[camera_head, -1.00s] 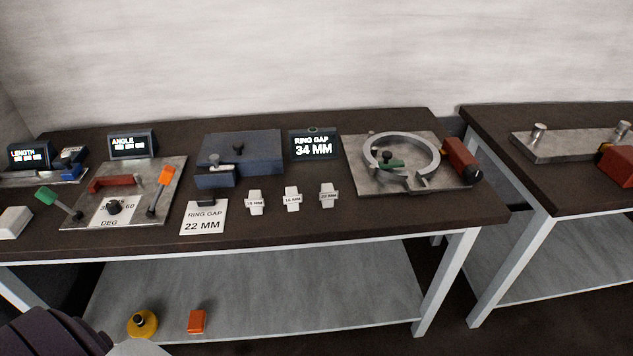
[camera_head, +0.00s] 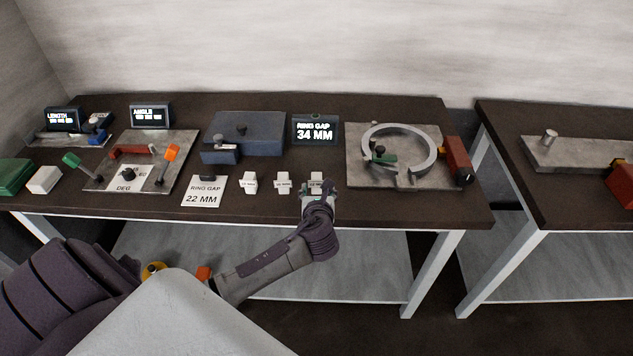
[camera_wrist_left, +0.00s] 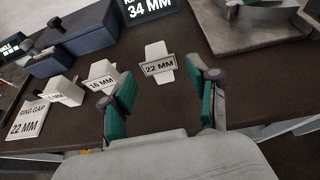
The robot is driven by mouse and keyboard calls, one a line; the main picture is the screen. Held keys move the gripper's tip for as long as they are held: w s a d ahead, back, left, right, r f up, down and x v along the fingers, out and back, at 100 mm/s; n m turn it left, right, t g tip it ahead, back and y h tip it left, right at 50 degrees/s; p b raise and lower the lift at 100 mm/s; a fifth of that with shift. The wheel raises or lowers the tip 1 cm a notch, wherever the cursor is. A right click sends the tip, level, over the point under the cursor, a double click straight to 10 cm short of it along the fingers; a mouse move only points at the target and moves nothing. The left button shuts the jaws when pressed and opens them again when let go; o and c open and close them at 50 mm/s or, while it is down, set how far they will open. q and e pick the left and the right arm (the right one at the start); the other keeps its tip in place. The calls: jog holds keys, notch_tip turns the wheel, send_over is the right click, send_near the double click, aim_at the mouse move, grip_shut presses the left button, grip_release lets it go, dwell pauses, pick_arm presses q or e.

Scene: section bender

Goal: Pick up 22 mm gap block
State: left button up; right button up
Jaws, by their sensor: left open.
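The 22 mm gap block (camera_wrist_left: 158,66) is a small pale block with a "22 MM" label, on the dark bench top. In the head view the block (camera_head: 316,178) is the rightmost of three similar blocks, partly hidden by my gripper. My left gripper (camera_head: 318,190) reaches over the bench's front edge at this block. In the left wrist view the left gripper (camera_wrist_left: 163,92) has its green-padded fingers apart, with the block ahead of and between them, not gripped. My right gripper is not in view.
The 16 mm block (camera_wrist_left: 102,76) and another block (camera_head: 250,183) stand to the left. A "RING GAP 22 MM" card (camera_head: 204,192) lies further left. A "RING GAP 34 MM" display (camera_head: 315,130) stands behind. A metal plate with an open ring (camera_head: 432,155) is at the right.

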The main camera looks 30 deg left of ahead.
aim_at(317, 179)
pick_arm(q)
jog(key=shift+x, duration=1.05)
jog(key=shift+w+a, duration=0.3)
jog(key=shift+w, duration=0.15)
jog(key=x, duration=0.4)
jog(key=shift+w+a+p, duration=0.1)
jog(key=shift+a+p, duration=0.1)
jog(key=shift+p, duration=0.2)
grip_shut()
